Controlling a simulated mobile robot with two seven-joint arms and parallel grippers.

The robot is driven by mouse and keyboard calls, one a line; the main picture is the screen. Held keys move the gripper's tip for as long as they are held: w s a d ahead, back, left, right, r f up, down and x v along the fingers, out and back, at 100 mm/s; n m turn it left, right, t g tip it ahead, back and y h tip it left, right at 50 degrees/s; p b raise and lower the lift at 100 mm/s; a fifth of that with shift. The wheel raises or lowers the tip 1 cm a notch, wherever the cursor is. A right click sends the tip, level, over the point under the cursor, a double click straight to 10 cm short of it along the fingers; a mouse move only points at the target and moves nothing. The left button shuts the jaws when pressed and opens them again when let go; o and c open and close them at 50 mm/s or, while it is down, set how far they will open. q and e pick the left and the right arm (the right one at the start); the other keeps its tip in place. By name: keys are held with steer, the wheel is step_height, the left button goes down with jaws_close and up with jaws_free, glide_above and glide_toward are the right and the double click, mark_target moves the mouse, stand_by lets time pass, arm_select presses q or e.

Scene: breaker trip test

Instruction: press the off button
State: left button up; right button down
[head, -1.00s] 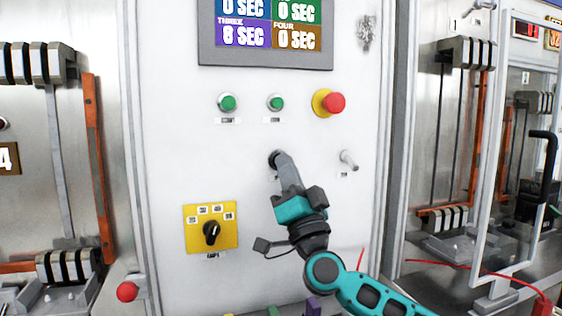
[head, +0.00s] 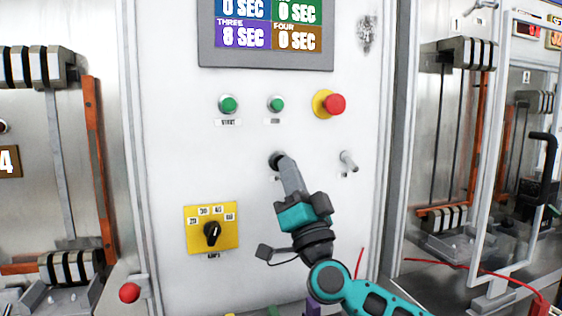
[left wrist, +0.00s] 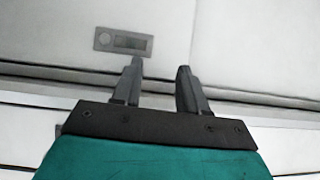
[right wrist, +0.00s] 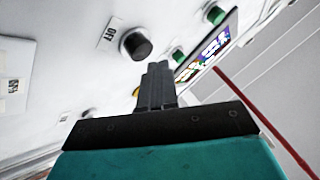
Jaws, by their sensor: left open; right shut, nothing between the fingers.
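The off button is a black round button (right wrist: 136,44) with an "OFF" label beside it in the right wrist view. In the head view the black button (head: 275,160) sits on the white panel below the green buttons, partly hidden by my right gripper (head: 285,162). My right gripper is shut and empty, its fingertips at the button's lower right edge in the head view. In the right wrist view the fingertips (right wrist: 158,68) are just below the button; I cannot tell whether they touch it. My left gripper (left wrist: 158,68) is open and empty, away from the button.
The panel (head: 170,130) also holds two green buttons (head: 228,105), a red emergency button (head: 335,104) on a yellow collar, a small toggle switch (head: 348,160) and a yellow dial plate (head: 211,229). A screen (head: 266,30) is above. The panel around the right fingertips is mostly clear.

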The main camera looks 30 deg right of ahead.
steer(key=s, duration=0.2)
steer(key=s+a, duration=0.1)
steer(key=s, duration=0.2)
steer(key=shift+a, duration=0.1)
stand_by(0.8)
